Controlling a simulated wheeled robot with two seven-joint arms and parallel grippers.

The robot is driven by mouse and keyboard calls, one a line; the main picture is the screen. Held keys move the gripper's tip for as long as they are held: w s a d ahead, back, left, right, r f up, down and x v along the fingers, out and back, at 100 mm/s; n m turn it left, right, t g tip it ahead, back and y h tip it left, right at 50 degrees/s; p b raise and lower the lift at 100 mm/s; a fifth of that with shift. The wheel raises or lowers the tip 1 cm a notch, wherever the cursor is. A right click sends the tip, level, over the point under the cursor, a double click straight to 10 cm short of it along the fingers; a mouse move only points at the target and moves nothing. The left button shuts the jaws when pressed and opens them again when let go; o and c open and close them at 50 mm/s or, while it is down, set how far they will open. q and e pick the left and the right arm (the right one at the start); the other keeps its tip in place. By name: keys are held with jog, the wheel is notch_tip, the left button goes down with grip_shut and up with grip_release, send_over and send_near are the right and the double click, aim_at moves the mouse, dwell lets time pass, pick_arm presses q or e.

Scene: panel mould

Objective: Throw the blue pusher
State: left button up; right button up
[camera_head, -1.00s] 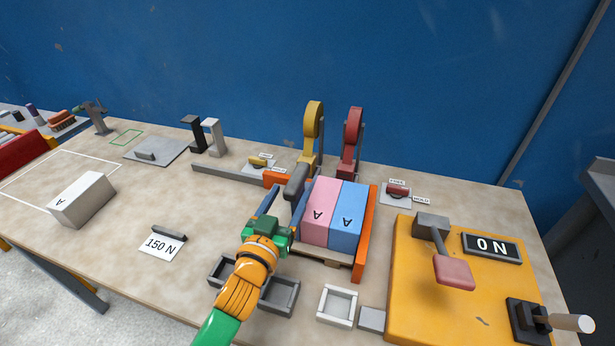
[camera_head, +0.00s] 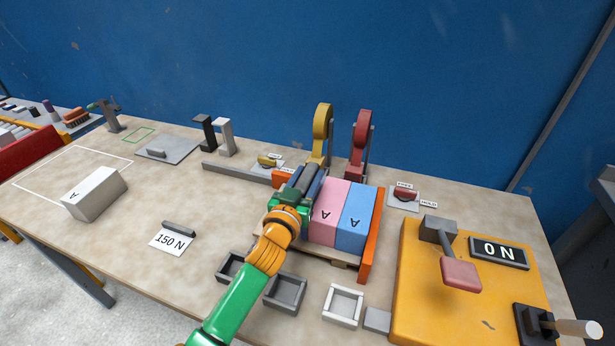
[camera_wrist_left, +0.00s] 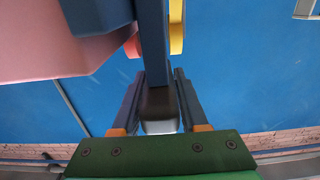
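The blue pusher shows in the left wrist view as an upright blue bar (camera_wrist_left: 152,45) with a dark grey grip (camera_wrist_left: 159,104). In the wrist view the fingers (camera_wrist_left: 160,100) look apart, with narrow gaps beside the grip. My right gripper is out of view.
A light-blue block (camera_head: 356,218) stands beside the pink one, against an orange wall (camera_head: 371,235). Yellow (camera_head: 322,135) and red (camera_head: 361,145) levers rise behind. Grey trays (camera_head: 285,293) and a white tray (camera_head: 343,305) lie in front.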

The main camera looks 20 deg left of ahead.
pick_arm(q)
grip_shut()
dwell(1.1)
